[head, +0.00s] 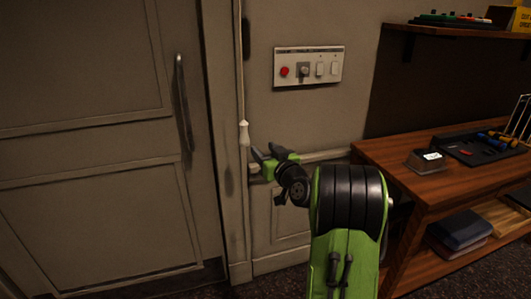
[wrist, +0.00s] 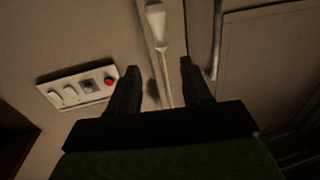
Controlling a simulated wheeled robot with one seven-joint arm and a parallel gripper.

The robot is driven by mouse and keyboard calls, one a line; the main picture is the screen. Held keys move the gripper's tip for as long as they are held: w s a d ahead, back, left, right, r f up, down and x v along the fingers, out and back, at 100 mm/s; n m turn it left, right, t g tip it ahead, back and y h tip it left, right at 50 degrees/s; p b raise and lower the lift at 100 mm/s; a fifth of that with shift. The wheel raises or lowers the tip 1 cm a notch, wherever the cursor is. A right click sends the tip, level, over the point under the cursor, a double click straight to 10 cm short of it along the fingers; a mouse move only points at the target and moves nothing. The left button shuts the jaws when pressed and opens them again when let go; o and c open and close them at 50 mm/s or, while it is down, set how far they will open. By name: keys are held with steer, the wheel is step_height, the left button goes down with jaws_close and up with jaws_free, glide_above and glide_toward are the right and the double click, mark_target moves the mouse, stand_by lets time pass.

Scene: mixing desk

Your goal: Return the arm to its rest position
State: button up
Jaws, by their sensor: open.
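My gripper (head: 262,158) is raised in front of the wall, between the door and the wooden desk, at the end of my green and black arm. In the wrist view its two dark fingers (wrist: 160,80) stand apart with nothing held between them. A white cord pull (head: 244,133) hangs just above and left of the gripper in the head view. It also shows in the wrist view (wrist: 156,22), beyond the fingertips and apart from them.
A wall panel (head: 309,66) with a red button and switches is above the gripper. A closed door (head: 90,150) with a long handle (head: 184,102) is at left. At right are a wooden desk (head: 385,153) with a small device (head: 427,160) and tool tray (head: 470,150), and a shelf (head: 450,30) above.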

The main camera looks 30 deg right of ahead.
stand_by(0.4)
steer(key=s+a+n+g+y, duration=0.25)
steer(key=s+a, duration=0.35)
steer(key=a, duration=0.4)
steer(key=s+a+n+g+y, duration=0.1)
steer(key=s+a+g, duration=0.35)
steer(key=a, duration=0.65)
steer(key=s+a+f+m+g+h, duration=0.1)
steer(key=s+a+f+g, duration=0.15)
steer(key=s, duration=0.85)
steer(key=s+a+f+m+g, duration=0.1)
steer(key=s+f+g, duration=0.15)
steer(key=s, duration=0.85)
step_height(320, 180, up, 16)
steer(key=s+p, duration=0.1)
steer(key=p, duration=1.5)
steer(key=shift+s+d+f+p, duration=0.15)
steer(key=shift+p, duration=0.25)
steer(key=shift+c, duration=0.3)
